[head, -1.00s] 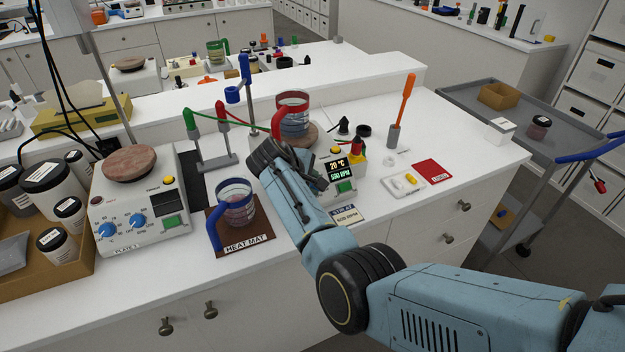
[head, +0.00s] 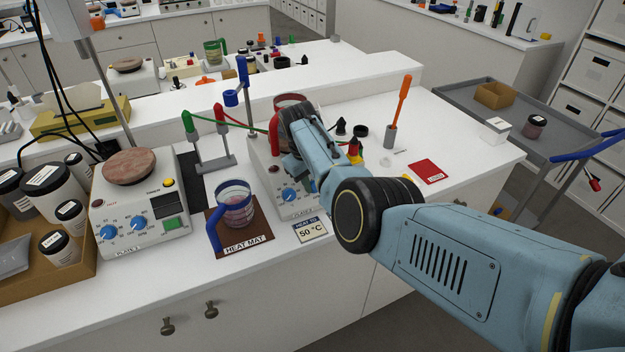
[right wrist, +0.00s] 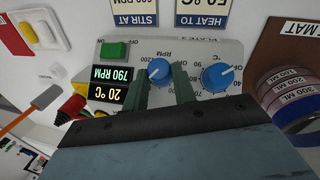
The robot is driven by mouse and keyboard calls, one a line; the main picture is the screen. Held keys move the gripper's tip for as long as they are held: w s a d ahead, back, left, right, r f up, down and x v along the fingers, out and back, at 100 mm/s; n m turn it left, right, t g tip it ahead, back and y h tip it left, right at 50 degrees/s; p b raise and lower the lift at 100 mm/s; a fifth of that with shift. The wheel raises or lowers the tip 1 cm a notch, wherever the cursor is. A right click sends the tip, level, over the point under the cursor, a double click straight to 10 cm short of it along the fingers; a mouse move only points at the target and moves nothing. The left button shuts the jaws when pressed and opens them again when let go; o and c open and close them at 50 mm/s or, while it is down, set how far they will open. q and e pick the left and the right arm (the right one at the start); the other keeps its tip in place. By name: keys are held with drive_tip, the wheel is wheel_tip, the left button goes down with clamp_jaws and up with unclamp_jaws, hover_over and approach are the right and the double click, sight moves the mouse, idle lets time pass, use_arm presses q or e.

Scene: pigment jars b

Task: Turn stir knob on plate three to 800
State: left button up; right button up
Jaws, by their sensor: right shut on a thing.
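Plate three is a grey-white hot plate; its heat knob (head: 288,194) shows in the head view, but my right arm hides its stir side. In the right wrist view its panel (right wrist: 118,77) appears upside down. The blue stir knob (right wrist: 159,69), marked RPM, sits between the two fingers of my right gripper (right wrist: 162,78), which is shut on it. The lit display (right wrist: 107,84) reads 20 °C and 790 RPM. The blue heat knob (right wrist: 218,77) is apart, beside the right finger. My left gripper is not in view.
A beaker with a blue handle (head: 235,200) stands on the brown heat mat (head: 243,245), left of plate three. A "HEAT TO 50 °C" card (head: 310,230) lies in front. A red card (head: 425,171) lies on the right.

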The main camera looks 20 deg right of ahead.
sight(307, 199)
drive_tip(key=shift+f, duration=0.15)
idle(0.4)
drive_tip(key=o, duration=1)
drive_tip(key=shift+r, duration=0.2)
drive_tip(key=shift+r, duration=0.3)
drive_tip(key=w+p+v, duration=0.1)
drive_tip(key=v, duration=1.1)
drive_tip(key=shift+s+r, duration=0.25)
drive_tip(key=shift+s, duration=0.25)
drive_tip(key=shift+d+f, duration=0.1)
